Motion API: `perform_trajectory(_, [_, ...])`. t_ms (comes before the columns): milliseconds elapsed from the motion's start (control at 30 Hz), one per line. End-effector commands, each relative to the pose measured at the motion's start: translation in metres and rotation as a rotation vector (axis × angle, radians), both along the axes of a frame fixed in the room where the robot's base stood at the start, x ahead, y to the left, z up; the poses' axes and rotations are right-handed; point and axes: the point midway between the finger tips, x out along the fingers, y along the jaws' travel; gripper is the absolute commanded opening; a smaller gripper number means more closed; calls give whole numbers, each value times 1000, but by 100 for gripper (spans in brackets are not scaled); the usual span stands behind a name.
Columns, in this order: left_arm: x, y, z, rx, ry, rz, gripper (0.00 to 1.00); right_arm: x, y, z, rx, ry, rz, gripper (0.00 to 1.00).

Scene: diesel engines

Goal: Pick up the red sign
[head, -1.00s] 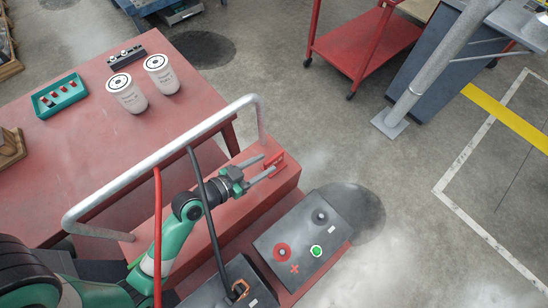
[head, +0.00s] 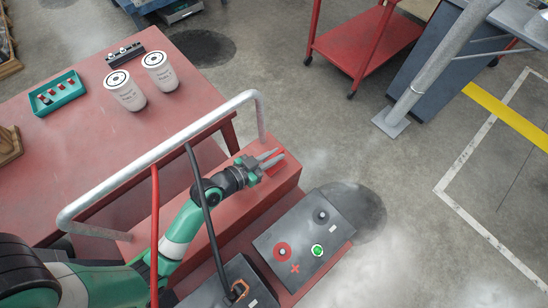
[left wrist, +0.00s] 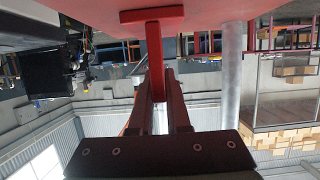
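The red sign (head: 279,166) is small and sits on top of a red block beside the base of the metal handrail in the head view. In the left wrist view the sign (left wrist: 154,50) shows as a narrow red upright joined to a wider red bar at a red surface. My left gripper (head: 274,157) reaches it from the left. In the left wrist view its dark fingers (left wrist: 157,85) lie flush on both sides of the upright, with no clear gap. The sign still touches the red surface. My right gripper is not in view.
A dark control box (head: 303,234) with buttons is at the front right. White cups (head: 125,91) and a teal tray (head: 58,93) stand on the red table.

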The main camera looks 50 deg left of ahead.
Motion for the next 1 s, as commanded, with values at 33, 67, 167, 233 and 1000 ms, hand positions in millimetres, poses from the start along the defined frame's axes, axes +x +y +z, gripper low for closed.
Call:
perform_trajectory(33, [0,0,0,0,0,0,0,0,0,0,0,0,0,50])
perform_trajectory(67, [0,0,0,0,0,0,0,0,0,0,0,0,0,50])
perform_trajectory(167, [0,0,0,0,0,0,0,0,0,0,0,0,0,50])
perform_trajectory(233, [0,0,0,0,0,0,0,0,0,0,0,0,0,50])
perform_trajectory(1000, [-45,-31,103,0,-2,-4,0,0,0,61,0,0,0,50])
